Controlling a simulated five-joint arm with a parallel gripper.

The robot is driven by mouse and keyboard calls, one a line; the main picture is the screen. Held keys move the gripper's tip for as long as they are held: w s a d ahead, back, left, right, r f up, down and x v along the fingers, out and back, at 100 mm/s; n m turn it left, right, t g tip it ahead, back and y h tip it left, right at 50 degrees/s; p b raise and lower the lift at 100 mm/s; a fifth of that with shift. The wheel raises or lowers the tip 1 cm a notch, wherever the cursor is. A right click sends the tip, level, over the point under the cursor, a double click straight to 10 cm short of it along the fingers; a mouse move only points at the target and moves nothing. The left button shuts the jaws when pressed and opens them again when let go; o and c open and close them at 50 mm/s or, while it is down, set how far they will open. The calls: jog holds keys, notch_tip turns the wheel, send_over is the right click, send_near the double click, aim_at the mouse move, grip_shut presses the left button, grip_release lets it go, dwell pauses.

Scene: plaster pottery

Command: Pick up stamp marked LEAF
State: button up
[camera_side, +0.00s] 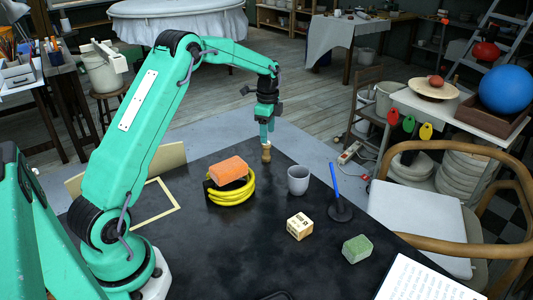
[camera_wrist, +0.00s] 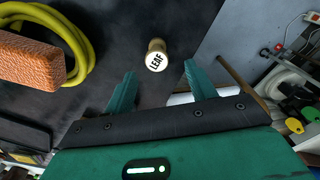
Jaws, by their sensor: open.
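The stamp marked LEAF (camera_wrist: 156,56) is a small pale wooden knob with black lettering on its top. In the wrist view it lies just beyond and between the tips of my gripper (camera_wrist: 160,76), whose two green fingers are apart and empty. In the side view the stamp (camera_side: 266,154) stands upright on the black table, directly below my gripper (camera_side: 266,136). In that view the fingertips are close to the stamp's top, and I cannot tell whether they touch it.
An orange block (camera_side: 229,170) rests on a yellow coil (camera_side: 231,190) left of the stamp. A grey cup (camera_side: 298,180), a blue pen (camera_side: 335,182) in a holder, a wooden block (camera_side: 300,226) and a green block (camera_side: 357,249) stand to the right. Bare table lies in front.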

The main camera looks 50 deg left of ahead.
aim_at(266, 150)
jog(key=shift+f, duration=0.1)
jog(key=shift+f, duration=1.2)
jog(key=shift+f, duration=0.15)
jog(key=shift+s+f, duration=0.15)
jog(key=shift+f, duration=1.1)
jog(key=shift+s+f, duration=0.1)
jog(key=shift+f, duration=1.15)
jog(key=c, duration=1.1)
